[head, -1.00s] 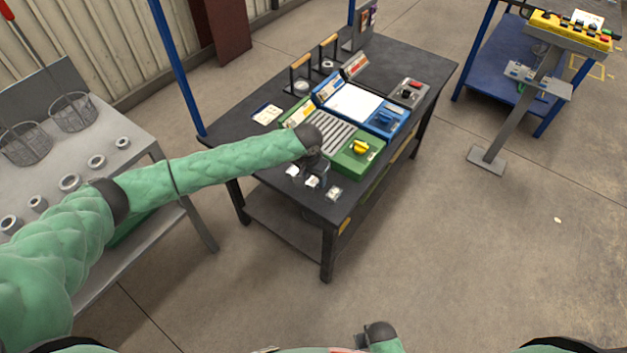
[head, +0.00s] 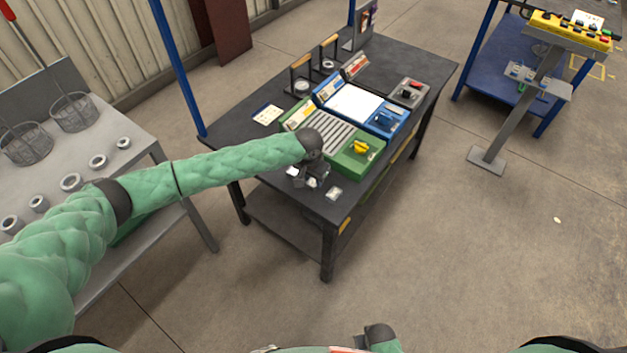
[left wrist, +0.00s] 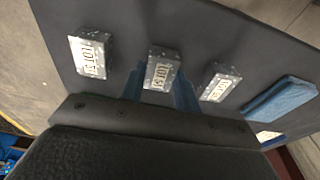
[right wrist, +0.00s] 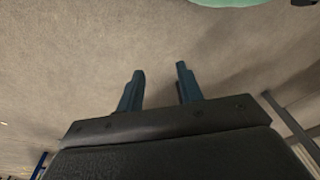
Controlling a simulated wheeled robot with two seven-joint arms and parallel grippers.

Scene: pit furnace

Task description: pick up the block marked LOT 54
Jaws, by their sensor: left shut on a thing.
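Three small grey blocks with white LOT labels stand in a row on the dark table (head: 262,192). In the left wrist view they are the left block (left wrist: 89,55), the middle block (left wrist: 160,72) and the right block (left wrist: 220,84). The last digits are too small to read surely; the middle one may be LOT 54. My left gripper (left wrist: 157,92) is shut on the middle block, one blue finger on each side. In the head view my left gripper (head: 311,178) partly hides it. My right gripper (right wrist: 160,72) is open and empty above bare floor.
Behind the blocks are a green unit (head: 350,165) with a yellow knob and a blue unit (head: 388,122). A blue pad (left wrist: 280,97) lies beyond the right block. A grey bench (head: 95,160) with rings and baskets stands at the left.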

